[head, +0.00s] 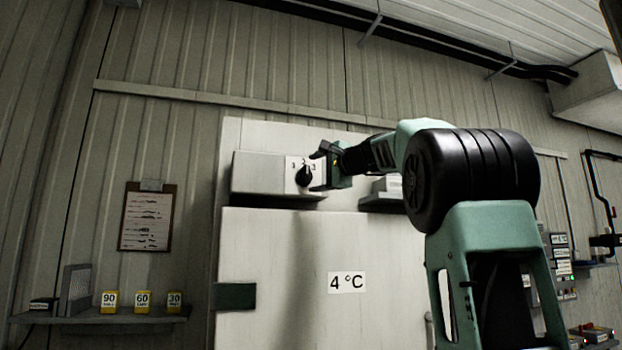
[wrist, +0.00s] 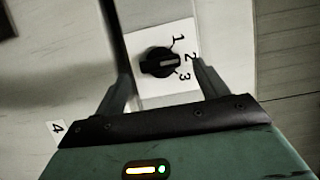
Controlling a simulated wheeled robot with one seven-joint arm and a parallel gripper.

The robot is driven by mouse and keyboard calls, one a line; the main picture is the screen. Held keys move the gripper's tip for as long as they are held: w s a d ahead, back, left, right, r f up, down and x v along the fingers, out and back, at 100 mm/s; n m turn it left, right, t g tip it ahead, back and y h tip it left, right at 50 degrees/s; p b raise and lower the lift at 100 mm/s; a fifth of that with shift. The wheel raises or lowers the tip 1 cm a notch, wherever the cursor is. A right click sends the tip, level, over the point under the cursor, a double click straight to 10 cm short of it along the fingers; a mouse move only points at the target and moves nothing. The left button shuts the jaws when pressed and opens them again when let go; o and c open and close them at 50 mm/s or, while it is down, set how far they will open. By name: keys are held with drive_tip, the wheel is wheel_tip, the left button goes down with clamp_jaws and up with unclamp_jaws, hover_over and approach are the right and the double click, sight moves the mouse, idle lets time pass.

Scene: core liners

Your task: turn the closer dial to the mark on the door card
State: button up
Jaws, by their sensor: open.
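The closer dial (head: 304,176) is a black knob on a white plate marked 1, 2 and 3, at the right end of a pale box above the door. In the wrist view the dial (wrist: 160,62) lies between the fingertips, and its pale pointer line faces the numbers, around 2 to 3; I cannot tell exactly. My gripper (head: 322,166) is open just right of the dial in the head view. The fingers (wrist: 162,72) show no clear contact with the knob. The door card (head: 347,283) reads "4 °C"; part of it (wrist: 58,128) shows in the wrist view.
The closer box (head: 262,173) juts out above the pale door (head: 290,250). A clipboard (head: 148,216) hangs on the left wall above a shelf (head: 100,319) with yellow blocks marked 90, 60 and 30. Another pale box (head: 386,187) is behind my arm. A control panel (head: 560,262) is at right.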

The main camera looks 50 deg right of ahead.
drive_tip(key=s+a+b, duration=0.2)
drive_tip(key=s+b, duration=0.1)
drive_tip(key=s, duration=1.1)
drive_tip(key=shift+a+f, duration=0.1)
drive_tip(key=shift+a, duration=0.05)
